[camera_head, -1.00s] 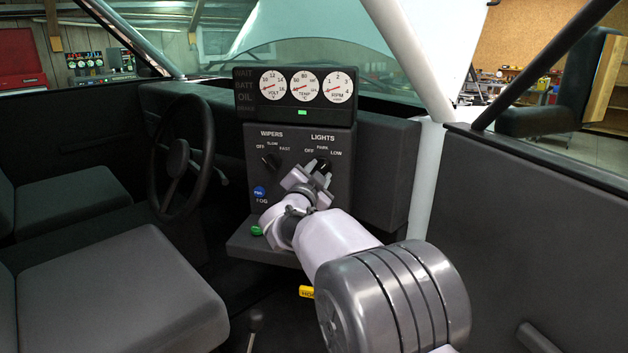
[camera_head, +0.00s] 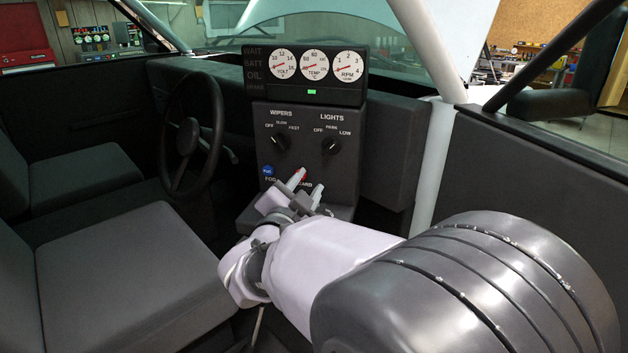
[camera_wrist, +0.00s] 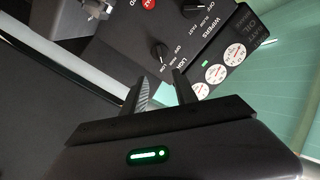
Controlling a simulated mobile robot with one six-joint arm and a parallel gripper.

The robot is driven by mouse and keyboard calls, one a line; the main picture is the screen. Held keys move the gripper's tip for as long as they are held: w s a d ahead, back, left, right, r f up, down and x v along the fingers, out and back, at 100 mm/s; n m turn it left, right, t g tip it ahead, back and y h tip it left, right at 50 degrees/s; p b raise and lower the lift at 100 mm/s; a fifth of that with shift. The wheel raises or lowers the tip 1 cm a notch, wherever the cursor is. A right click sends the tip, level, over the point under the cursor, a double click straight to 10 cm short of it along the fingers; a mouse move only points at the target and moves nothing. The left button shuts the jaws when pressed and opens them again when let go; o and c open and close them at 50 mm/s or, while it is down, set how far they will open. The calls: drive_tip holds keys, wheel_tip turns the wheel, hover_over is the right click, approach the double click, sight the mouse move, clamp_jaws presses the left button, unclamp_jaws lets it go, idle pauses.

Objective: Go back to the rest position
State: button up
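My gripper (camera_head: 307,186) is in front of the lower part of the dark control panel (camera_head: 352,176), below the LIGHTS knob (camera_head: 331,146) and clear of it. Its two pale fingers are apart with nothing between them. In the wrist view my gripper (camera_wrist: 160,92) also shows a gap between its fingers, with the LIGHTS knob (camera_wrist: 160,52) beyond them. The WIPERS knob (camera_head: 283,144) is left of the LIGHTS knob. The blue FOG button (camera_head: 268,170) is at lower left. A red button (camera_head: 303,174) is partly hidden behind my fingers.
Three gauges (camera_head: 314,64) with a small green light sit above the panel. The steering wheel (camera_head: 190,135) and seats (camera_head: 120,260) are at left. A white pillar (camera_head: 434,155) and dark door (camera_head: 535,190) are at right. My arm hides the lower middle.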

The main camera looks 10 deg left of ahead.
drive_tip(key=s+d+r+n+g+y, duration=0.1)
drive_tip(key=s+d+n+g+y, duration=0.4)
drive_tip(key=s+d, duration=0.6)
drive_tip(key=s+d+f+g, duration=0.2)
drive_tip(key=s+d+f, duration=0.1)
drive_tip(key=s, duration=0.4)
drive_tip(key=s+d+f+g, duration=0.2)
drive_tip(key=s+d+f, duration=0.1)
drive_tip(key=s, duration=0.4)
drive_tip(key=s+d+f+g, duration=0.3)
drive_tip(key=s+f, duration=0.1)
drive_tip(key=s, duration=0.3)
drive_tip(key=shift+s+d+f, duration=0.2)
drive_tip(key=shift+s, duration=0.2)
